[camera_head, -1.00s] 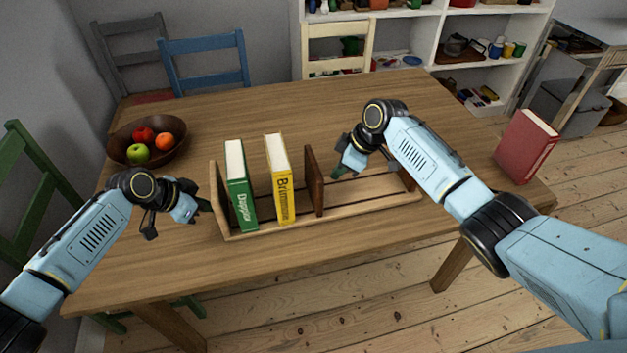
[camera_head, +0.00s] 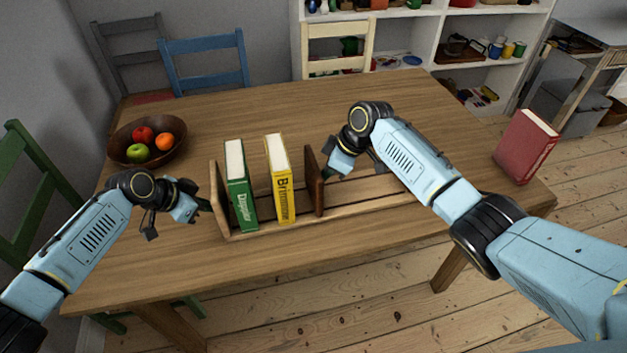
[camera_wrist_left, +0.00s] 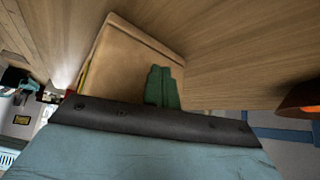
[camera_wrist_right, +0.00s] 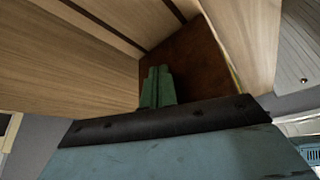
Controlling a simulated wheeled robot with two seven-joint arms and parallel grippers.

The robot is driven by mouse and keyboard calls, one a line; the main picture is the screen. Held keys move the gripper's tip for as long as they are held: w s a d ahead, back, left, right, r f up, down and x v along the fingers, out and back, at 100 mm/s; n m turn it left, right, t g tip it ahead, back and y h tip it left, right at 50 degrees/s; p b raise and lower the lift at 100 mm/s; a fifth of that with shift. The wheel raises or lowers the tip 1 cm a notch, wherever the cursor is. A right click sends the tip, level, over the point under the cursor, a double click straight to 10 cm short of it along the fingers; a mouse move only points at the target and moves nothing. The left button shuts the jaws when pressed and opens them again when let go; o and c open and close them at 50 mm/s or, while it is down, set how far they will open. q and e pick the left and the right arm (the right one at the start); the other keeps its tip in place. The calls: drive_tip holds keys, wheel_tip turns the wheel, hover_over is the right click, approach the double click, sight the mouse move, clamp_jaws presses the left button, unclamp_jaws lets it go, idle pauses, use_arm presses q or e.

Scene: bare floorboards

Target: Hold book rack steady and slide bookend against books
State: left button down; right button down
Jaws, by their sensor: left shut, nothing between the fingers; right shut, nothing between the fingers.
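The wooden book rack (camera_head: 350,203) lies on the table, its left end panel (camera_head: 218,196) upright. A green book (camera_head: 241,187) and a yellow book (camera_head: 279,180) stand in it with a gap between them. The dark brown bookend (camera_head: 314,181) stands right of the yellow book, a small gap apart. My left gripper (camera_head: 207,206) is shut at the outer side of the left end panel, which fills its wrist view (camera_wrist_left: 130,60). My right gripper (camera_head: 326,174) is shut at the bookend's right face, seen close in the right wrist view (camera_wrist_right: 195,60). I cannot tell whether either touches.
A bowl (camera_head: 120,150) of fruit stands at the left back of the table (camera_head: 250,108). A red book (camera_head: 526,146) stands at the right edge. Chairs and a white shelf (camera_head: 425,40) are behind. The rack's right part is empty under my right arm.

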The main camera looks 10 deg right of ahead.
sight(310, 172)
drive_tip(key=shift+a, duration=1.95)
drive_tip(key=shift+a+r, duration=0.1)
drive_tip(key=shift+a, duration=2.4)
drive_tip(key=shift+s+a, duration=0.1)
drive_tip(key=shift+a, duration=2.55)
idle(0.3)
drive_tip(key=shift+d, duration=0.15)
